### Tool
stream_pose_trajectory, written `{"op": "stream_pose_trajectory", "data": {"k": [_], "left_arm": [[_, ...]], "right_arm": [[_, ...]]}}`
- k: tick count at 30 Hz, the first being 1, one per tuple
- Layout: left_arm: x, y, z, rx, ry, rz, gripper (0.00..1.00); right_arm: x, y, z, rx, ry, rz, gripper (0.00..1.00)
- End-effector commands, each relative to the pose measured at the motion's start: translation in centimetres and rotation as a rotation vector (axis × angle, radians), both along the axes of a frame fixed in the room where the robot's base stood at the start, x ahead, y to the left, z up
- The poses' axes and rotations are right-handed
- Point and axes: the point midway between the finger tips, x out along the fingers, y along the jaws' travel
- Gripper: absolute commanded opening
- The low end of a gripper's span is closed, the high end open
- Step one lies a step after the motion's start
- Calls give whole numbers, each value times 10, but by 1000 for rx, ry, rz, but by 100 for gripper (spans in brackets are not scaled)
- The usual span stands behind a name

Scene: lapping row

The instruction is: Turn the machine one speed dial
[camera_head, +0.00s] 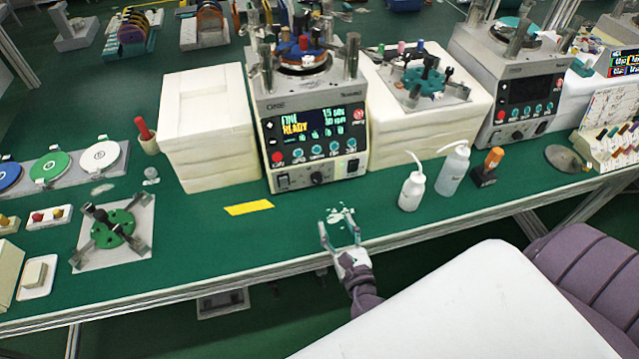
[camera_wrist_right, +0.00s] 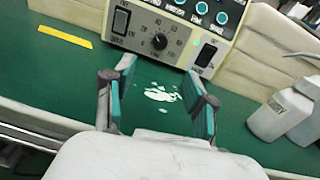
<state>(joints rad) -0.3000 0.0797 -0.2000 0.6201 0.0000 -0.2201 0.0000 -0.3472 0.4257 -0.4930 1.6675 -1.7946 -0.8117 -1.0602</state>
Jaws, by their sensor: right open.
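Machine one (camera_head: 312,120) is a grey-white box in the middle of the bench with a lit screen reading "READY". Its black speed dial (camera_head: 317,179) is low on the front panel, with a numbered scale around it. The dial also shows in the right wrist view (camera_wrist_right: 159,41), between a switch on each side. My right gripper (camera_head: 340,238) is open and empty over the bench's front part, short of the panel and apart from the dial. In the right wrist view its two teal-padded fingers (camera_wrist_right: 155,105) stand wide, with the dial beyond them. My left gripper is not in view.
A yellow tape strip (camera_head: 248,208) lies left of the dial. White spilled spots (camera_head: 341,216) lie under my right gripper. Two white bottles (camera_head: 412,185) stand to the right. White blocks (camera_head: 205,130) flank the machine. A second machine (camera_head: 510,85) stands farther right.

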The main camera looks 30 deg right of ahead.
Motion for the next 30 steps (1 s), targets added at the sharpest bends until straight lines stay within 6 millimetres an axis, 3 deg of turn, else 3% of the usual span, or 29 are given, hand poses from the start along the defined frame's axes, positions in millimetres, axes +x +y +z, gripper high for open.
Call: {"op": "stream_pose_trajectory", "data": {"k": [5, 18, 24, 30], "left_arm": [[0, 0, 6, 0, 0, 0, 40], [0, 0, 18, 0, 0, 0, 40], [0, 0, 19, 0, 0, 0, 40], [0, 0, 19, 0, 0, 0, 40]], "right_arm": [[24, -5, 4, -3, -5, -2, 56], [111, -22, 3, 1, -4, -4, 56], [130, -25, 2, 3, -3, -3, 56], [133, -26, 1, 4, -2, -3, 56]]}}
